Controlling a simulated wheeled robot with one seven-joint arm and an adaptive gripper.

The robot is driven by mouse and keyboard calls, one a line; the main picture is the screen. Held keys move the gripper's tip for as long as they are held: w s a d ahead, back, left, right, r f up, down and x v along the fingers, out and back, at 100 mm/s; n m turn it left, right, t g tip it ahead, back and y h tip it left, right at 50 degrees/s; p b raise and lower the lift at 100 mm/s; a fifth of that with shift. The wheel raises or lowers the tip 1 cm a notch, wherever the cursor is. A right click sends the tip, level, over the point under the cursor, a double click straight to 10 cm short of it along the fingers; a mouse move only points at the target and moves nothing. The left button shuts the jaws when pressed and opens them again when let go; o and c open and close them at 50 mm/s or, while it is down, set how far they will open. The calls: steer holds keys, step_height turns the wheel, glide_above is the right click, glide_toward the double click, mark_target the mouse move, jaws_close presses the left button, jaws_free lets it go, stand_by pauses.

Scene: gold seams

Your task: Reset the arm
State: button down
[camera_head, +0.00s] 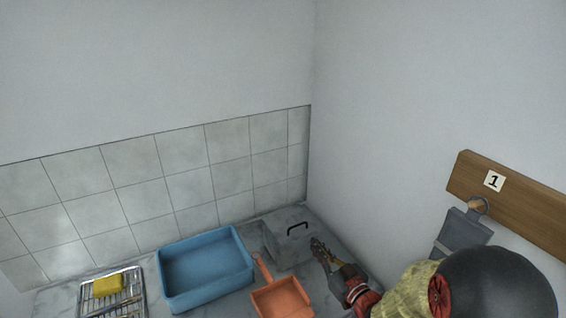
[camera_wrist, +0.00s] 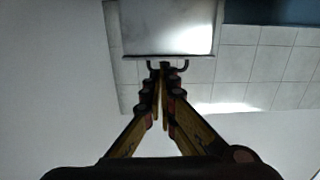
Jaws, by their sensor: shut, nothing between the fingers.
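My gripper (camera_head: 319,246) is at the lower right of the head view, low over the grey counter near the corner. Its fingers are together and hold nothing. In the wrist view the closed fingertips (camera_wrist: 163,68) point up the picture toward a pale metallic panel (camera_wrist: 168,28). A dark bracket-like handle shows right around the tips there; I cannot tell whether they touch it. In the head view a black handle (camera_head: 298,227) on a grey block stands just beyond and left of my gripper.
A blue tub (camera_head: 238,269) and an orange dustpan (camera_head: 282,300) lie left of my gripper. A wire rack (camera_head: 139,285) with a yellow sponge (camera_head: 107,285) is farther left. A wooden board (camera_head: 535,205) labelled 1, with a grey item hanging, is on the right wall. Space above the counter is clear.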

steer(key=s+d+r+m+g+h, duration=0.3)
steer(key=s+d+r+g+h, duration=0.3)
steer(key=r, duration=0.5)
steer(key=s+a+r+g, duration=0.1)
steer(key=s+g, duration=0.1)
steer(key=s, duration=1)
steer(key=s+a+m+g, duration=0.1)
steer(key=s+a+g, duration=0.1)
steer(key=s, duration=1)
steer(key=shift+s+a+r+m+g+h, duration=0.15)
steer(key=shift+s+r+m+g+h, duration=0.15)
steer(key=shift+s+r+g, duration=0.1)
